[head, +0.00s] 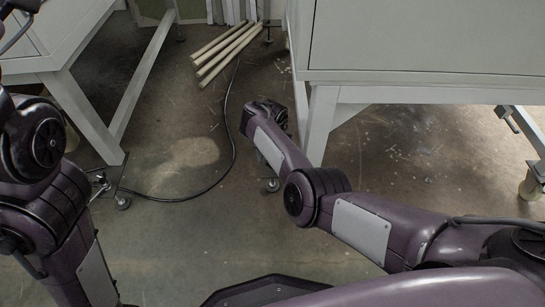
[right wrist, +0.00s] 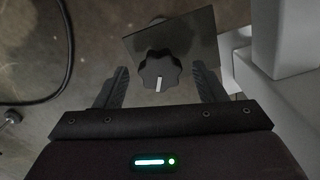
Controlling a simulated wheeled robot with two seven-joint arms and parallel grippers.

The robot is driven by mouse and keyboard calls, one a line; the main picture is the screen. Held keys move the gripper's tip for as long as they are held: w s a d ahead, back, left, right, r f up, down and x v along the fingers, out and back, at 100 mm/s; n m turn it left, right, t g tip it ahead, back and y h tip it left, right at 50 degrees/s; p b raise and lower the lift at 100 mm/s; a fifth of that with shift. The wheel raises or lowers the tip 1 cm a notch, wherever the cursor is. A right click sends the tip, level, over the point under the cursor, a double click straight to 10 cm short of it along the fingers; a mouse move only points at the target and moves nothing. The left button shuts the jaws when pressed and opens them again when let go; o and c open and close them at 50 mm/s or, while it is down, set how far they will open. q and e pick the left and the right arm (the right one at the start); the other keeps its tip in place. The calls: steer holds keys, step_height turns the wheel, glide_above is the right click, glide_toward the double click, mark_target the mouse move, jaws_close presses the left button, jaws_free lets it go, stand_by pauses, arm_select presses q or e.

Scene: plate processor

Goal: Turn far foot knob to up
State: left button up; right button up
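A black lobed foot knob (right wrist: 158,70) with a white pointer mark shows in the right wrist view, in front of a dark square plate (right wrist: 190,40). The white mark points down in that picture. My right gripper (right wrist: 160,88) is open, with one finger on each side of the knob and a gap visible on both sides.
A white machine cabinet (head: 425,40) on legs stands at the right, with another white frame (head: 140,80) at the left. Pale rods (head: 225,52) and a black cable (head: 232,130) lie on the concrete floor between them. Small castors stand near the legs.

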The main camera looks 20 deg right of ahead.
steer(key=c, duration=0.9)
steer(key=shift+n, duration=0.3)
